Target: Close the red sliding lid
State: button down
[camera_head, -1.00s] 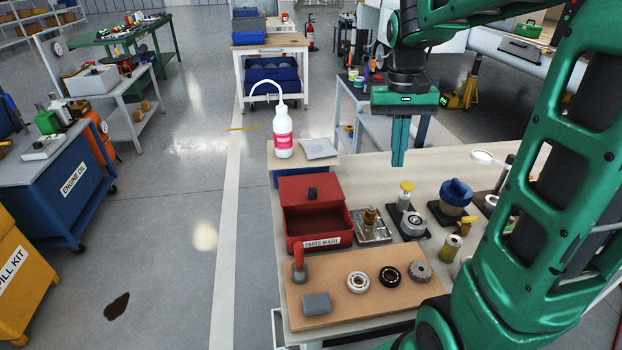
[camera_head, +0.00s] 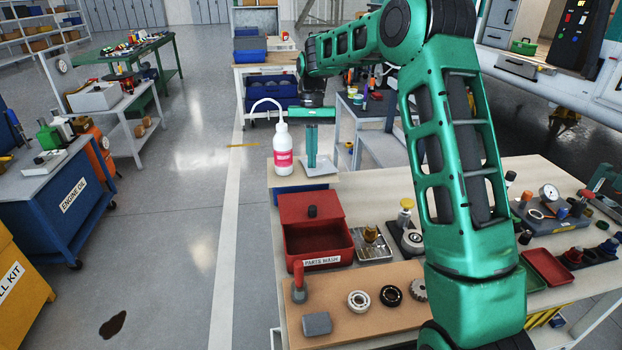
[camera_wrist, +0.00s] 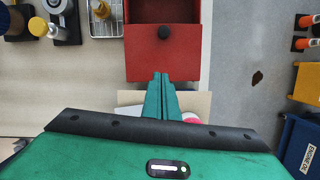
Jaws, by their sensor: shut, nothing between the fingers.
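The red sliding lid (camera_head: 297,206) with its black knob (camera_head: 312,211) covers the back part of the red parts wash box (camera_head: 321,258). The front part of the box is open. In the wrist view the lid (camera_wrist: 150,60) and its knob (camera_wrist: 163,33) are just beyond the fingertips. My gripper (camera_head: 311,166) is shut and empty, pointing down behind the lid, beside the white bottle. In the wrist view my gripper (camera_wrist: 161,76) appears at the lid's back edge; I cannot tell whether it touches.
A white squeeze bottle (camera_head: 283,149) and a grey pad (camera_head: 318,168) are at the table's back corner. A metal tray (camera_head: 372,245) stands right of the box, and a brown board (camera_head: 345,304) with bearings lies in front. My arm crosses above the table.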

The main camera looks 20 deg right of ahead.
send_near(312, 201)
jog(key=x, duration=0.5)
jog(key=shift+w, duration=0.1)
jog(key=s, duration=0.1)
jog(key=s+a, duration=0.1)
jog(key=s, duration=0.1)
jog(key=shift+f, duration=0.15)
jog(key=shift+s+a, duration=0.2)
jog(key=shift+s, duration=0.2)
